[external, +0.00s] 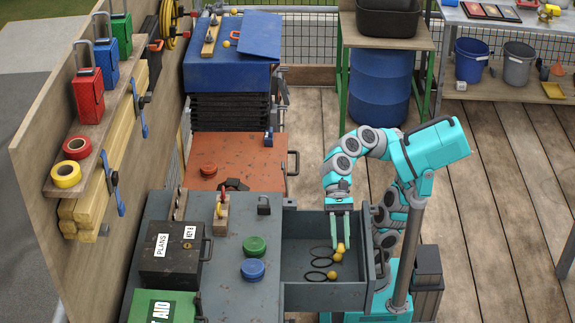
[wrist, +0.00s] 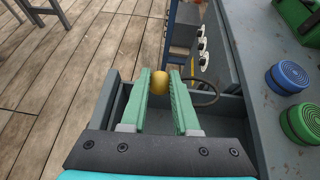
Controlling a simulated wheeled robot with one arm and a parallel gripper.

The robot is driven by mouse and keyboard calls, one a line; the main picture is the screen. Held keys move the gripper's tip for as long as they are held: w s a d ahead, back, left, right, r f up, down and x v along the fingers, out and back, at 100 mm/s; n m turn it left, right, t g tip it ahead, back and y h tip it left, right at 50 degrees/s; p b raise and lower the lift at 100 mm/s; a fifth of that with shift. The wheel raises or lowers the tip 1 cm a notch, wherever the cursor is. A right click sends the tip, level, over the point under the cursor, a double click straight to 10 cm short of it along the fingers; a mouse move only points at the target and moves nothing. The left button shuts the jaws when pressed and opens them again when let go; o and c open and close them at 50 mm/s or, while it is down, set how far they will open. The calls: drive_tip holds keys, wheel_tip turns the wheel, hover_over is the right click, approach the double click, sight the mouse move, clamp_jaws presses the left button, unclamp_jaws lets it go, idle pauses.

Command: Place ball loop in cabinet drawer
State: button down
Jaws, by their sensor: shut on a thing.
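My gripper (external: 340,240) is shut on a ball loop, a yellow ball (external: 341,246) with a thin dark loop. In the wrist view, the ball (wrist: 159,82) sits between the green fingertips, and a dark loop (wrist: 206,93) shows to the right of them. The grey cabinet drawer (external: 322,297) is pulled open, and my gripper is over its inside. More ball loops (external: 332,275) lie on the drawer floor, just below the held one. Whether the held ball loop touches them or the floor, I cannot tell.
An orange cabinet (external: 238,148) stands behind. The wooden floor at right is clear.

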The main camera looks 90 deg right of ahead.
drive_tip(key=f+b, duration=0.1)
drive_tip(key=f, duration=0.5)
drive_tip(key=f+b, duration=0.2)
drive_tip(key=f, duration=0.4)
drive_tip(key=f+b, duration=0.1)
drive_tip(key=f, duration=0.5)
drive_tip(key=shift+s+f, duration=0.15)
drive_tip(key=shift+s, duration=0.1)
drive_tip(key=shift+f, duration=0.5)
drive_tip(key=c, duration=0.7)
unclamp_jaws()
drive_tip(key=shift+o, duration=0.2)
drive_tip(key=shift+r, duration=0.25)
drive_tip(key=p+v, duration=0.2)
drive_tip(key=v, duration=1)
drive_tip(key=shift+r, duration=0.25)
drive_tip(key=shift+w, duration=0.1)
